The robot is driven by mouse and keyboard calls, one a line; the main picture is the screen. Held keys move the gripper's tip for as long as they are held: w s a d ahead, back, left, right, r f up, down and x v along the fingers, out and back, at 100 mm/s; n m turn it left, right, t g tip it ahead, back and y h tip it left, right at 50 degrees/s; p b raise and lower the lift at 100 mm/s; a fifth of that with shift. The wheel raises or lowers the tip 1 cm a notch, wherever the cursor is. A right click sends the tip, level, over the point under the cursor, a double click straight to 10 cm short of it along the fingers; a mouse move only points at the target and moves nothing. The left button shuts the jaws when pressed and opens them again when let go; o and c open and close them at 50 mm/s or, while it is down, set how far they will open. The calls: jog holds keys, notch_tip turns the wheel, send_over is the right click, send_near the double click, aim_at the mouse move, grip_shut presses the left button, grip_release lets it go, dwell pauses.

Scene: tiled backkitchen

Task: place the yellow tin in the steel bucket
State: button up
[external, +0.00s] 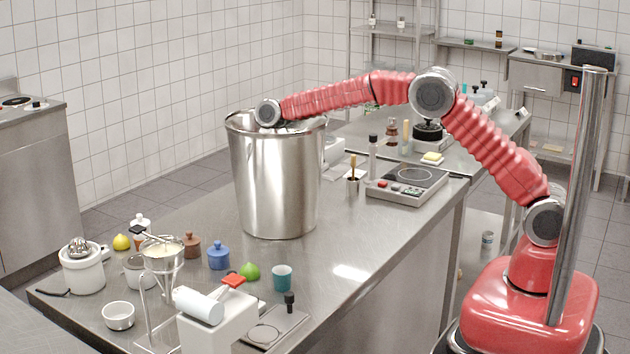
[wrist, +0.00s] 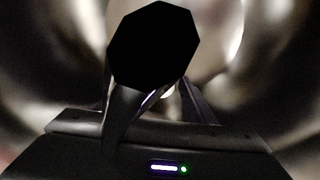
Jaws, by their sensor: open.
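The steel bucket (external: 275,185) stands upright on the steel counter, its mouth open at the top. My arm reaches over its rim, and my gripper is down inside the mouth, hidden by the bucket's wall in the external view. The wrist view shows my gripper (wrist: 163,92) open, with the blurred metal inner wall of the bucket (wrist: 60,60) around it. A flat black eight-sided shape (wrist: 153,45) covers part of the fingers there; I cannot tell what it is. I cannot make out the yellow tin in either view.
A hot plate (external: 408,185) and a brush pot (external: 352,182) stand right of the bucket. Near its foot are a blue jar (external: 218,255), a green lime (external: 250,271) and a teal cup (external: 282,277). A funnel stand (external: 162,256) and a white cooker (external: 83,268) are at the front left.

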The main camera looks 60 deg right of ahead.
jog(key=s+a+v, duration=0.1)
jog(key=v, duration=1)
jog(key=shift+w+a+r, duration=0.25)
jog(key=shift+a+r, duration=0.05)
jog(key=shift+r, duration=0.2)
jog(key=s+d+r+m+t+y, duration=0.1)
jog(key=s+r+m+t, duration=0.4)
jog(key=r, duration=0.5)
jog(key=s+d+r+m+t, duration=0.1)
jog(key=s+r+m+t, duration=0.3)
jog(key=s+r+m, duration=0.4)
jog(key=s+d+f+m+h, duration=0.1)
jog(key=s+d+f+m, duration=0.2)
jog(key=s+d+f, duration=0.2)
jog(key=s+d+f+m+g+h, duration=0.1)
jog(key=s+d+f+m, duration=0.2)
jog(key=s, duration=0.8)
jog(key=s+d+f+m+g+h, duration=0.1)
jog(key=s+d+f+m+h, duration=0.1)
jog(key=s+d+f, duration=0.6)
jog(key=shift+s+d+m, duration=0.45)
jog(key=shift+d+m, duration=0.35)
jog(key=shift+d, duration=0.45)
